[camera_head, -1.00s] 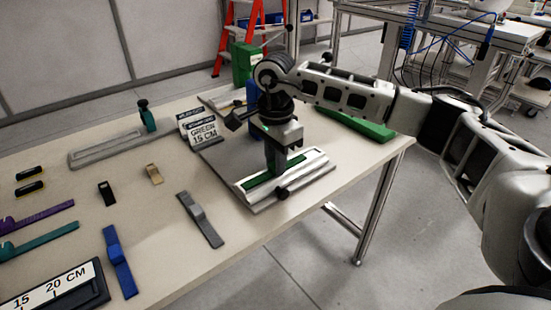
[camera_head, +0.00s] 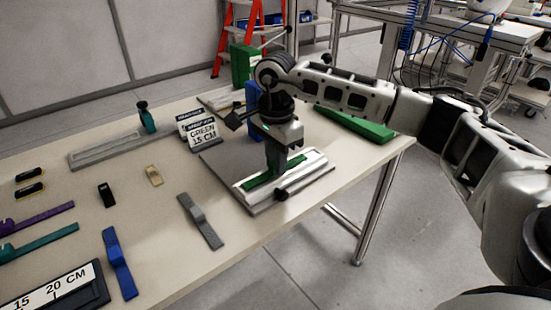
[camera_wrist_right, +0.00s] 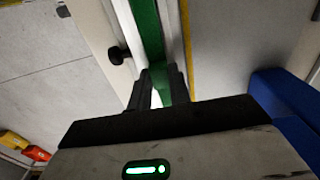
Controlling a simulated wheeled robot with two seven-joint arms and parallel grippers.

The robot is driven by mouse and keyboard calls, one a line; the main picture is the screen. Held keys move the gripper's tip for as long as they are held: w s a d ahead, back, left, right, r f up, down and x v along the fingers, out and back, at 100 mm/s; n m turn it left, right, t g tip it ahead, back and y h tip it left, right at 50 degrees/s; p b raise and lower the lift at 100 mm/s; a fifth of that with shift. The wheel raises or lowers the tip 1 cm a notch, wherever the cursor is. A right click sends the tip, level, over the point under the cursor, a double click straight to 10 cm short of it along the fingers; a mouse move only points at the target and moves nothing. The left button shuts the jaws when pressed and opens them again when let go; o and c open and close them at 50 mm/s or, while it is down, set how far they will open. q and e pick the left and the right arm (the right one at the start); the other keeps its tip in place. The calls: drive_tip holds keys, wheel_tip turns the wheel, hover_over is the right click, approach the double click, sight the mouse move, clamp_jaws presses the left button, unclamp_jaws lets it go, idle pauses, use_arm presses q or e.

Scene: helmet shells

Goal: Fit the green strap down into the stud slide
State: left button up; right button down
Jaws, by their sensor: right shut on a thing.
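The green strap (camera_head: 262,180) lies along the channel of the stud slide (camera_head: 310,163), a pale metal fixture with a black knob on a grey plate. My right gripper (camera_head: 275,168) points down over the slide and is shut on the strap. In the right wrist view the gripper (camera_wrist_right: 158,88) closes on the green strap (camera_wrist_right: 149,30), which runs between the rails of the slide (camera_wrist_right: 124,40). The jaws hide part of the strap, and I cannot tell whether it is fully seated. My left gripper is not in view.
A grey strap (camera_head: 201,220) and a blue strap (camera_head: 118,262) lie on the table to the left. A blue block (camera_head: 253,95) stands close behind my right gripper. The table's right edge is near the slide.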

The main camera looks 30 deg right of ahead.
drive_tip(key=shift+f+b, duration=0.3)
drive_tip(key=shift+f, duration=0.05)
idle(0.8)
drive_tip(key=shift+r, duration=0.1)
drive_tip(key=shift+r+p, duration=0.3)
drive_tip(key=shift+p, duration=0.05)
drive_tip(key=c, duration=1.2)
unclamp_jaws()
wheel_tip(320, 180, up, 16)
drive_tip(key=shift+p, duration=0.45)
